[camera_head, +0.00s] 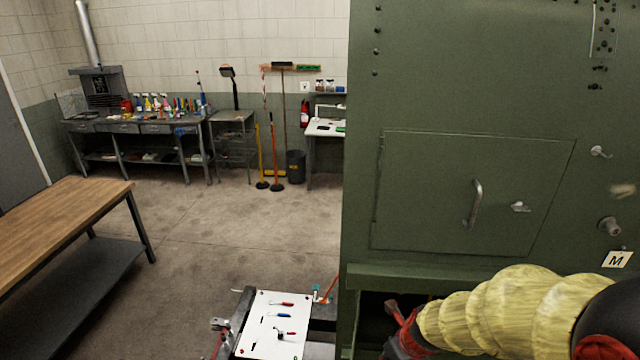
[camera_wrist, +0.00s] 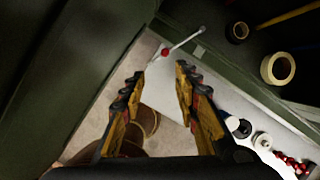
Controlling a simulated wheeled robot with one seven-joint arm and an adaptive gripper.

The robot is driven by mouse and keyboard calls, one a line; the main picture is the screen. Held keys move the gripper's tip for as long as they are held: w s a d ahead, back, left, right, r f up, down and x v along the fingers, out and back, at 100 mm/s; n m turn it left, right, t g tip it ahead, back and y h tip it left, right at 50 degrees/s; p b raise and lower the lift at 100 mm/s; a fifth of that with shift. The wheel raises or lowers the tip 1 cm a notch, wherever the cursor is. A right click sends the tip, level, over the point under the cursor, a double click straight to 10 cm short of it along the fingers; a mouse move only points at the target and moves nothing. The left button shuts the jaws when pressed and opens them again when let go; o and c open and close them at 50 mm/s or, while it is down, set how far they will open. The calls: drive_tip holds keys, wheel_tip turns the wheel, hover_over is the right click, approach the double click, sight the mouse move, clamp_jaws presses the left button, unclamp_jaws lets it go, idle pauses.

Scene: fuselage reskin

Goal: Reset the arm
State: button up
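My arm reaches in from the lower right of the head view in a ribbed yellow sleeve. The dark and red part at its left end is partly hidden at the dark opening under the green panel (camera_head: 470,190). In the wrist view my gripper (camera_wrist: 159,72) is open, its two yellow-and-black fingers apart. I see nothing clasped between them. A white surface shows beyond the gap. A thin pale rod (camera_wrist: 187,38) with a red ball (camera_wrist: 166,52) lies just past the fingertips; its distance from them is unclear.
A white board (camera_head: 263,346) with several small tools lies left of my arm. A tape roll (camera_wrist: 278,68) and a dark ring (camera_wrist: 237,32) sit on a dark surface. The wooden table (camera_head: 60,220) stands left; the floor (camera_head: 220,230) between is clear.

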drive_tip(key=s+f+n+b, duration=0.4)
drive_tip(key=s+n+b, duration=0.5)
drive_tip(key=n+b, duration=0.5)
drive_tip(key=s+f+n+t+h+b, duration=0.1)
drive_tip(key=s+f+n+b, duration=0.2)
drive_tip(key=s+n+b, duration=0.5)
drive_tip(key=n+b, duration=0.7)
drive_tip(key=n, duration=0.1)
drive_tip(key=shift+s+d+f+n+t, duration=0.2)
drive_tip(key=shift+s+f+n+t, duration=0.1)
drive_tip(key=shift+s+f+n, duration=0.1)
